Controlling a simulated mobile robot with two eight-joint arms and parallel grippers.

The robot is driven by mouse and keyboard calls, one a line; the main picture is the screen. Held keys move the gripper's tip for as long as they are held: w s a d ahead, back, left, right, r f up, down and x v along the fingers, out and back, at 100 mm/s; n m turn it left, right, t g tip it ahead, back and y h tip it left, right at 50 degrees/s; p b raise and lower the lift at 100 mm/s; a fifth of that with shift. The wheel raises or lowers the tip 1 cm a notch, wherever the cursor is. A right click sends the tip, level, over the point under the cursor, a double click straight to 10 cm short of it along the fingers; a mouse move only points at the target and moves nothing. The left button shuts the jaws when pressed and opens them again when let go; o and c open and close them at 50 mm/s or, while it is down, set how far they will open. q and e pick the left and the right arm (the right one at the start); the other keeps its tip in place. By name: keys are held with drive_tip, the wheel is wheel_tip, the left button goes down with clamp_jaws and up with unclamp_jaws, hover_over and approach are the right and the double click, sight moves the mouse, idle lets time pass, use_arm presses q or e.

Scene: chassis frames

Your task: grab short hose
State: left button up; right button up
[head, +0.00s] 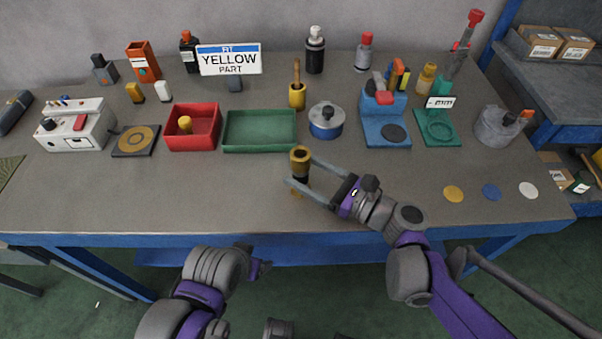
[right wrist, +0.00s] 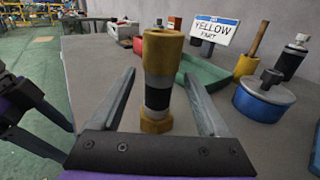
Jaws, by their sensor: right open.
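The short hose (head: 301,164) stands upright on the grey table near its front middle. It has a brass collar on top, a black and grey middle and a brass nut-like foot, clear in the right wrist view (right wrist: 159,90). My right gripper (head: 299,174) is open, with its two fingers on either side of the hose. In the right wrist view the fingers (right wrist: 158,78) show gaps to the hose on both sides. My left gripper (head: 259,268) hangs low in front of the table edge, away from the hose; its jaws are not clear.
Behind the hose are a green tray (head: 228,147), a red bin (head: 170,147), a blue-based round pot (head: 327,131) and a yellow holder (head: 297,101) with a stick. A blue stand (head: 385,138) is to the right. The table front left of the hose is clear.

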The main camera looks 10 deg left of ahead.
drive_tip(key=x, duration=0.4)
drive_tip(key=shift+w+a+r, duration=0.1)
drive_tip(key=shift+a, duration=0.25)
clamp_jaws()
